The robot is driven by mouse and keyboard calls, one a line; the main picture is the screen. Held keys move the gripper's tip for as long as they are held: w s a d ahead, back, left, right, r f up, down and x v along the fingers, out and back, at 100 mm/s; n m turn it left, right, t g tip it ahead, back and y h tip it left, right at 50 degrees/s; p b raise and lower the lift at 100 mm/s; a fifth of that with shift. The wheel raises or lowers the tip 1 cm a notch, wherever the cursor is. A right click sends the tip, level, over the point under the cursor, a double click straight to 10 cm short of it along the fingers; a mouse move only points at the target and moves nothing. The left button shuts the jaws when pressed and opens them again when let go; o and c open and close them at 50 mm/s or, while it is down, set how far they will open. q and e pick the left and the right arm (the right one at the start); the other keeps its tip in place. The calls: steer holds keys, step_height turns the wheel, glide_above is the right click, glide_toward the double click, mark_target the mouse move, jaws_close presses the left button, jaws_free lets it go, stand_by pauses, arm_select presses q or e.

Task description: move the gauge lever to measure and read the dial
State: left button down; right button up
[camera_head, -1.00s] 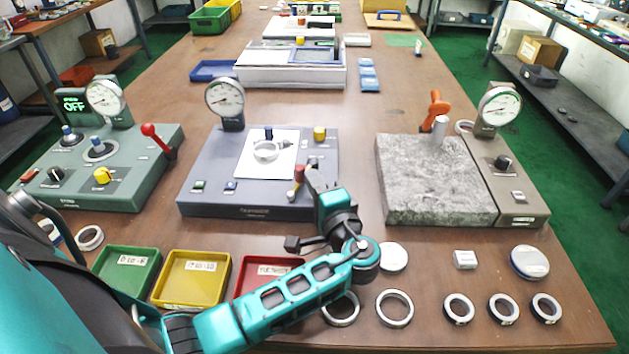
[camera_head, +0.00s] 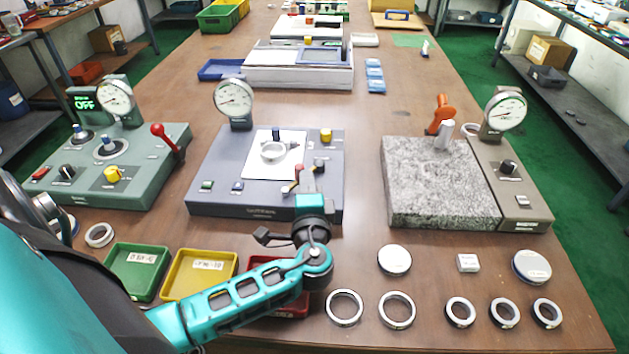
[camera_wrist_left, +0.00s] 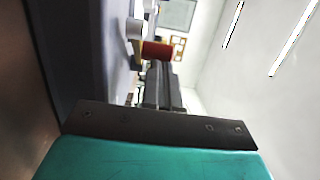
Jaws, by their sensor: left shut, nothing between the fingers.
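The middle grey gauge station (camera_head: 222,180) carries a round dial (camera_head: 234,97) on a post. The needle reading is too small to tell. A metal ring (camera_head: 273,151) lies on its white plate. A red-tipped lever (camera_head: 299,171) stands at its front right. My left gripper (camera_head: 307,184) is shut and empty, right beside the lever; I cannot tell whether they touch. In the left wrist view, the dark fingers (camera_wrist_left: 162,88) are together, with a red knob (camera_wrist_left: 157,50) just beyond their tips. My right gripper is not in view.
A green gauge station (camera_head: 130,185) stands left and a granite block (camera_head: 440,185) with another dial (camera_head: 506,108) right. Green (camera_head: 136,272), yellow (camera_head: 199,275) and red trays lie in front, the red one partly behind my arm. Several loose rings (camera_head: 397,309) lie front right.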

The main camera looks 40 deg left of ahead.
arm_select(q)
steer(key=a+m+t+h, duration=0.2)
steer(key=h, duration=0.1)
steer(key=shift+s+a+m+b, duration=0.1)
steer(key=shift+s+m+b, duration=0.2)
steer(key=shift+b, duration=0.05)
steer(key=shift+a+b, duration=0.45)
steer(key=shift+a, duration=0.6)
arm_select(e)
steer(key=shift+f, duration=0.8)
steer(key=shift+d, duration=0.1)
